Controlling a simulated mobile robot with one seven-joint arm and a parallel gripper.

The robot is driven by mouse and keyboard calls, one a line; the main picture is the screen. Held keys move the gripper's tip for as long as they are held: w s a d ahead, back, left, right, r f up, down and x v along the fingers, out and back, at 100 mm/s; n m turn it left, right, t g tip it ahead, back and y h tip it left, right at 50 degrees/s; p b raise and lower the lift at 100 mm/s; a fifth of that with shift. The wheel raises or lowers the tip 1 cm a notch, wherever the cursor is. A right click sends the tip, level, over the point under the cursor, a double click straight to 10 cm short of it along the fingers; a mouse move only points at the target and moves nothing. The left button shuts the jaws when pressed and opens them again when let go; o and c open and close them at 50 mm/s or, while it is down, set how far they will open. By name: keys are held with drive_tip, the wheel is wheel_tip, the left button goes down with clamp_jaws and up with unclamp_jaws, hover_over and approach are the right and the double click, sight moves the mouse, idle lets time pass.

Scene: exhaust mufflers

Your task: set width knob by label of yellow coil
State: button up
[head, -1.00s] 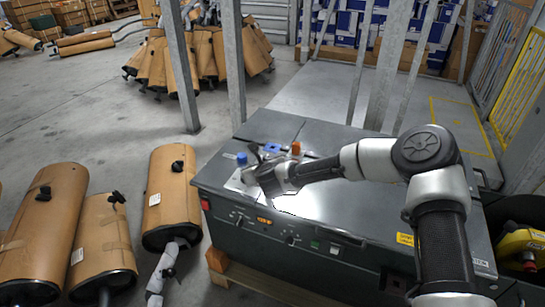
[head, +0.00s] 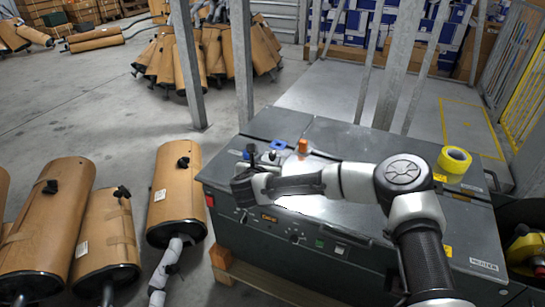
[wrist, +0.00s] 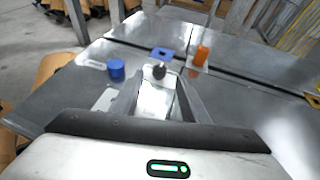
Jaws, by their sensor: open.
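The yellow coil (head: 454,160), a roll like tape, lies on the right of the grey machine's top. No print on it is readable. My gripper (head: 264,158) is open and low over the left of the machine top. In the wrist view, a small dark round knob (wrist: 159,71) shows between the tips of my open fingers (wrist: 160,85); I cannot tell whether they touch it. Two dark dials, one left (head: 243,216) and one right (head: 293,238), are on the front panel. I cannot read which control is for width.
A blue cylinder (wrist: 116,69), a blue square piece (wrist: 161,53) and an orange block (wrist: 201,55) are on the machine top (head: 340,140) around my gripper. Wrapped mufflers (head: 178,195) stand to the left. Metal posts (head: 243,70) rise behind the machine.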

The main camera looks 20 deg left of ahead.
sight(273, 154)
drive_tip(key=b+x, duration=0.1)
drive_tip(key=x, duration=0.8)
drive_tip(key=shift+r+b, duration=0.1)
drive_tip(key=shift+b, duration=0.3)
clamp_jaws()
drive_tip(key=shift+y, duration=0.3)
drive_tip(key=n+g+y+b, duration=0.1)
drive_tip(key=n+y, duration=0.2)
drive_tip(key=shift+w+d+n, duration=0.1)
drive_tip(key=shift+n, duration=0.2)
drive_tip(key=shift+n+g+y+b, duration=0.35)
drive_tip(key=shift+n+g+y, duration=1.75)
drive_tip(key=shift+n+y, duration=0.5)
drive_tip(key=c, duration=1.1)
unclamp_jaws()
